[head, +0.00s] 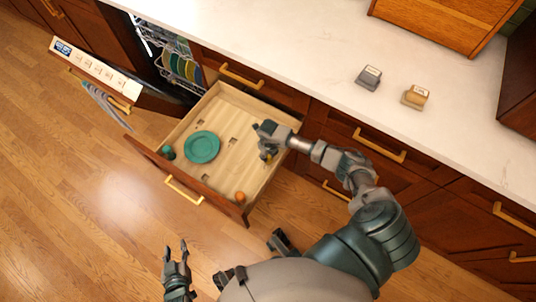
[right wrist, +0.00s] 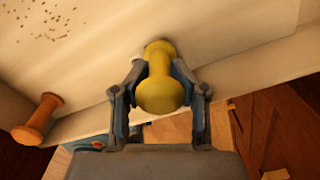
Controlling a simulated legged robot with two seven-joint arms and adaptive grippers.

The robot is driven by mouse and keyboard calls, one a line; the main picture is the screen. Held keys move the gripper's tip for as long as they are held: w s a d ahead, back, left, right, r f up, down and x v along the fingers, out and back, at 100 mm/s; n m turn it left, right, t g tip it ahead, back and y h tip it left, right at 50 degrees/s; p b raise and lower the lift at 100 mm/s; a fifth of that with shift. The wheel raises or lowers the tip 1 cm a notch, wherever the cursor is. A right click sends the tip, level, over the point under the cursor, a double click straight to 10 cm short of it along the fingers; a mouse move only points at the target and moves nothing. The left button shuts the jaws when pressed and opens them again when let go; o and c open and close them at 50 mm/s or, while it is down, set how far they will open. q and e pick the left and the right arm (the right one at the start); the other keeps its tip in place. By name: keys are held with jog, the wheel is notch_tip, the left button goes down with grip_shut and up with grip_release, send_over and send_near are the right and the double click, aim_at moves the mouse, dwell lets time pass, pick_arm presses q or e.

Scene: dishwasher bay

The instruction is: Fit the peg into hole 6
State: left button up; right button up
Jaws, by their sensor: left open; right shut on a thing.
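My right gripper (head: 267,148) is over the right part of the open drawer (head: 176,128). It is shut on a yellow spool-shaped peg (right wrist: 160,78), mostly hidden in the head view. In the right wrist view the peg's far end is close to the pale drawer surface; I cannot tell whether it touches or sits in a hole. Small dark patches (head: 208,112) mark the drawer floor, and brown dots (right wrist: 45,20) show in the wrist view. No hole number is readable. My left gripper (head: 177,252) is open and empty, outside the drawer over the floor.
In the drawer are a teal plate (head: 202,147), an orange peg (head: 240,197) near the front right corner and a green object (head: 168,153) at the left. The dishwasher door (head: 97,68) is open at the left. Two small blocks (head: 369,77) (head: 415,97) stand on the counter.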

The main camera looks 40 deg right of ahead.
jog(key=shift+f, duration=0.4)
jog(key=o, duration=1.7)
jog(key=shift+o, duration=0.2)
jog(key=shift+r, duration=0.1)
jog(key=shift+r+p, duration=2.1)
jog(key=shift+r, duration=0.9)
jog(key=shift+f, duration=0.1)
